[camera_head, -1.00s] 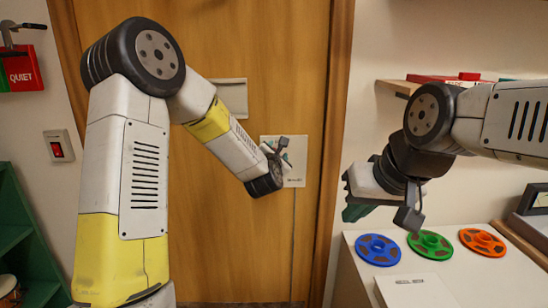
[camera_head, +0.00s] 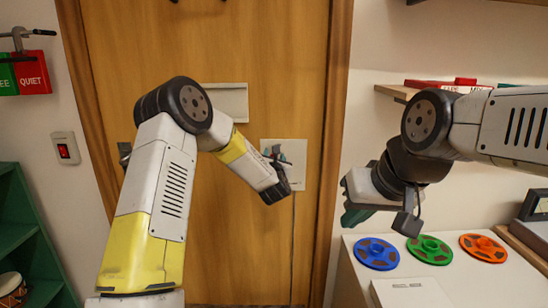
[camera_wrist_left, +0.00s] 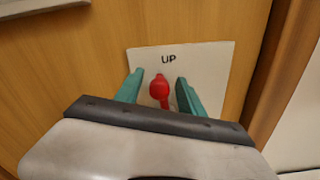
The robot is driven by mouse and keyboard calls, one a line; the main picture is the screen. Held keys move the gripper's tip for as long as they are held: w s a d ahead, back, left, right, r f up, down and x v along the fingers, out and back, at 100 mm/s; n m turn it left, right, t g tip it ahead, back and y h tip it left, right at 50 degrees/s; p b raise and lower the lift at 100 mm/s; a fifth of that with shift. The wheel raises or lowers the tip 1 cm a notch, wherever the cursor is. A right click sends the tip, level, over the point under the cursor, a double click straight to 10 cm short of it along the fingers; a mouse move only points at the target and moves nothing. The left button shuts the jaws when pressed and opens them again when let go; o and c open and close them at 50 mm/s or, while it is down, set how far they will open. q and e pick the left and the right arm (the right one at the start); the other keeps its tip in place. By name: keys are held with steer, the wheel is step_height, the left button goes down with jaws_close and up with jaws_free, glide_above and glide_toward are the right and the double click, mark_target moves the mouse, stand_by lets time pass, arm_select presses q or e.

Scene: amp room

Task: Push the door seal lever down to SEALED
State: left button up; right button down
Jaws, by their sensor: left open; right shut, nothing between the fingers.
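The door seal lever shows in the left wrist view as a red knob (camera_wrist_left: 159,88) on a pale plate (camera_wrist_left: 215,60) marked UP. In the head view the plate (camera_head: 299,172) is on the right part of the wooden door, and my left wrist partly covers it. My left gripper (camera_head: 279,155) is at the plate. In the left wrist view its teal fingers (camera_wrist_left: 159,80) are open, one on each side of the red knob; I cannot tell whether they touch it. My right gripper (camera_head: 356,213) is shut and empty, above the white counter, away from the lever.
The wooden door (camera_head: 245,240) has a blank plate (camera_head: 226,103) and a dark handle (camera_head: 124,150). Blue (camera_head: 376,253), green (camera_head: 429,249) and orange (camera_head: 482,247) reels lie on the white counter (camera_head: 350,290). A wall switch (camera_head: 63,148) and green shelf (camera_head: 25,235) are at left.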

arm_select(q)
jaws_close()
stand_by(1.4)
